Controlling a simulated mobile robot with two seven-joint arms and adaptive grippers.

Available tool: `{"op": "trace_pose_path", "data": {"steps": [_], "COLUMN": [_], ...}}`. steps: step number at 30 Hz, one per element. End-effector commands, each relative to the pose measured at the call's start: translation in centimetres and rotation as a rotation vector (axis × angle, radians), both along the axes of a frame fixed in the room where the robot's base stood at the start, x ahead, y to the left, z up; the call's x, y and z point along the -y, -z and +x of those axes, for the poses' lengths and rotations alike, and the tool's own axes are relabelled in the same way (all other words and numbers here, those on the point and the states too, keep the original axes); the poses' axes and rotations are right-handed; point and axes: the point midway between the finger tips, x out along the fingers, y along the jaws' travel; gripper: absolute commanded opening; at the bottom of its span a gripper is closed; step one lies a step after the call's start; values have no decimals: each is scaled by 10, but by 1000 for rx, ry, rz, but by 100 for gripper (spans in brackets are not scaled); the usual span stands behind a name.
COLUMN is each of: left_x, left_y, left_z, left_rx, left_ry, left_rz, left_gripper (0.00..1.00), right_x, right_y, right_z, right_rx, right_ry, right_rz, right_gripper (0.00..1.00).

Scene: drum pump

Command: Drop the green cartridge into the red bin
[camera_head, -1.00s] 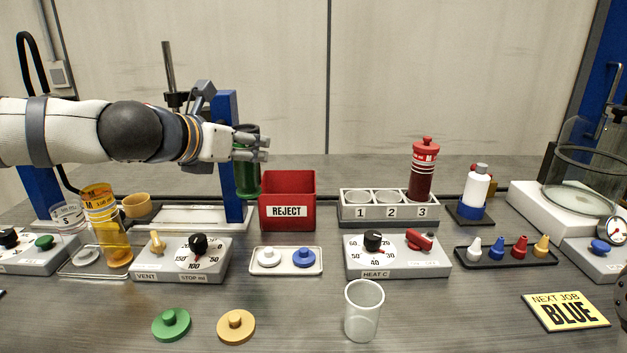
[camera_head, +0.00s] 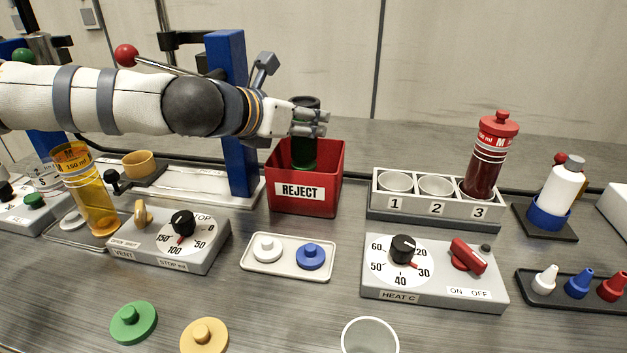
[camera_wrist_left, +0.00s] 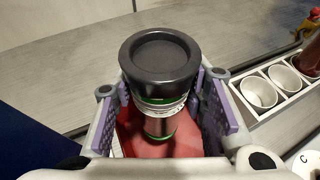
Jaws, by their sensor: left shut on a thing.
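My left gripper (camera_head: 308,123) is shut on the green cartridge (camera_head: 304,152), which is upright with a dark cap. The cartridge's lower part is inside the opening of the red bin (camera_head: 305,204) labelled REJECT, and the bin's front wall hides its bottom end. In the left wrist view, the dark cap (camera_wrist_left: 160,58) of the cartridge sits between the two purple-padded fingers (camera_wrist_left: 165,105), with the red bin below. I cannot tell whether the cartridge touches the bin's floor. My right gripper is not in view.
A blue post (camera_head: 228,110) stands just left of the bin. A numbered rack (camera_head: 435,208) with a red cartridge (camera_head: 488,155) in slot 3 stands to the right. A small tray (camera_head: 288,270) lies in front, and a glass beaker (camera_head: 369,338) at the front edge.

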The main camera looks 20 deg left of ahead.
Motion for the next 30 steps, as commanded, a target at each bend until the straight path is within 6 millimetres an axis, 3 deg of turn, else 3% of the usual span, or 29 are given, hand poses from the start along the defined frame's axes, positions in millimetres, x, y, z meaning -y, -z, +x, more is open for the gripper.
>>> {"op": "trace_pose_path", "data": {"steps": [7, 8, 10, 11, 21, 23, 30], "left_x": [0, 0, 0, 0, -2, -4, -13], "left_y": [-5, -5, -5, -5, -7, -11, -37], "left_z": [0, 0, 0, 0, -5, -14, -73], "left_rx": [10, 10, 10, 10, 9, 11, 16], "left_ry": [-1, -1, 0, 0, -3, -3, -1], "left_rz": [0, 0, 0, 0, 0, -3, -7], "left_gripper": [3, 43, 59, 62, 62, 62, 62], "right_x": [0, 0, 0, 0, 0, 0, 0], "right_y": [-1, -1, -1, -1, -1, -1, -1], "right_z": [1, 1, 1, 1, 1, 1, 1], "right_rx": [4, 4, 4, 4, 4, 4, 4], "right_ry": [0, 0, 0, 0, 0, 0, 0], "right_rz": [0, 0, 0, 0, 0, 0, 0], "right_gripper": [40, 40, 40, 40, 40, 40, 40]}}
